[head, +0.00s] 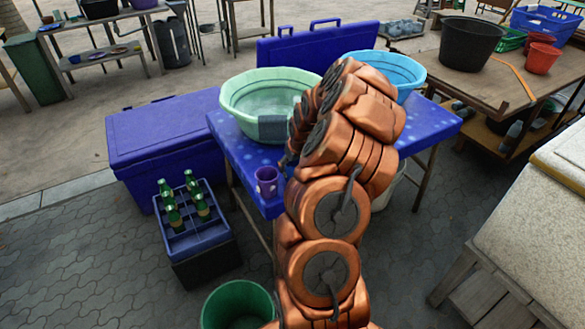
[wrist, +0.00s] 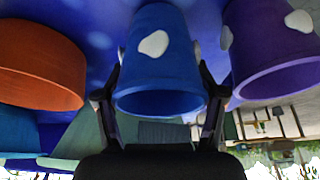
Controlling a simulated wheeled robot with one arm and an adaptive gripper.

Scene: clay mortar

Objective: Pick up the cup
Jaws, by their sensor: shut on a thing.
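A blue cup with white spots (wrist: 160,60) is in the middle of the wrist view, its rim pointing down in the picture. My gripper (wrist: 160,98) has one finger on each side of it, shut on it. A purple cup (wrist: 270,50) is right of it in the wrist view, apart from the gripper. That purple cup also shows in the head view (head: 267,182), upright near the front left corner of the blue table (head: 240,165). In the head view my arm hides the blue cup and most of the gripper. I cannot tell whether the blue cup is off the table.
An orange vessel (wrist: 40,65) is left of the blue cup in the wrist view. A pale green basin (head: 262,82) and a light blue basin (head: 392,68) stand on the table.

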